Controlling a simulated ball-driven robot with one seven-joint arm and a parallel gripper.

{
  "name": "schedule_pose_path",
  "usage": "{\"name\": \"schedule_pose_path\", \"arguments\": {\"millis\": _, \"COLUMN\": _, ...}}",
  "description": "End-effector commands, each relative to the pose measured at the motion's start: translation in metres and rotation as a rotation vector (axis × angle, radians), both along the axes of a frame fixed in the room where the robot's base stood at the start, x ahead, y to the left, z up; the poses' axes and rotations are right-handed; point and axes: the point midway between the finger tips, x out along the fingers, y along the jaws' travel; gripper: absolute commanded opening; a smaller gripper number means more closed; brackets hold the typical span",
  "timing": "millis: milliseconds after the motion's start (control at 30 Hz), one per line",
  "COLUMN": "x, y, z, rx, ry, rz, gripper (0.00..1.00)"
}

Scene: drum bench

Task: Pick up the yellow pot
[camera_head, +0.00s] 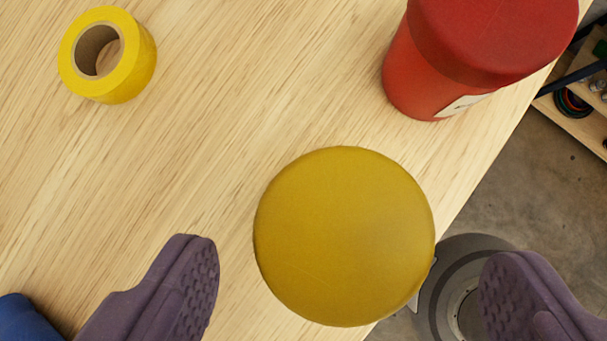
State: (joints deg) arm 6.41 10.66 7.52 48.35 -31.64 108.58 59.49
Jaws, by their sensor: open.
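The yellow pot (343,236) stands on the wooden bench near its right edge, and I see its round mustard-yellow top from above. A bit of a white label shows at its lower right. My gripper (348,285) is open, with one purple padded finger to the left of the pot and the other to its right.
A red pot (430,75) with a white label stands at the upper right. A yellow tape roll (135,62) lies at the upper left. Something blue (22,320) shows at the lower left corner. The bench (215,130) is clear between them; its edge drops to a grey floor.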

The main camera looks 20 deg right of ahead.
Motion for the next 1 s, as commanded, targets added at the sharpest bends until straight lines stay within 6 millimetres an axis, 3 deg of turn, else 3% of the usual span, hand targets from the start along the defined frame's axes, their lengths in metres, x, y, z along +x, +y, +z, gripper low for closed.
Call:
{"name": "schedule_pose_path", "arguments": {"millis": 400, "x": 0.01, "y": -0.027, "z": -0.055, "rx": 0.0, "ry": 0.001, "rz": -0.002, "gripper": 0.89}}
{"name": "schedule_pose_path", "arguments": {"millis": 667, "x": 0.012, "y": -0.029, "z": -0.059, "rx": 0.0, "ry": 0.0, "rz": -0.001, "gripper": 0.89}}
{"name": "schedule_pose_path", "arguments": {"millis": 767, "x": 0.012, "y": -0.029, "z": -0.059, "rx": 0.0, "ry": 0.0, "rz": -0.001, "gripper": 0.71}}
{"name": "schedule_pose_path", "arguments": {"millis": 933, "x": 0.012, "y": -0.029, "z": -0.059, "rx": 0.0, "ry": 0.0, "rz": 0.0, "gripper": 0.32}}
{"name": "schedule_pose_path", "arguments": {"millis": 1000, "x": 0.011, "y": -0.029, "z": -0.059, "rx": 0.0, "ry": 0.0, "rz": -0.001, "gripper": 0.3}}
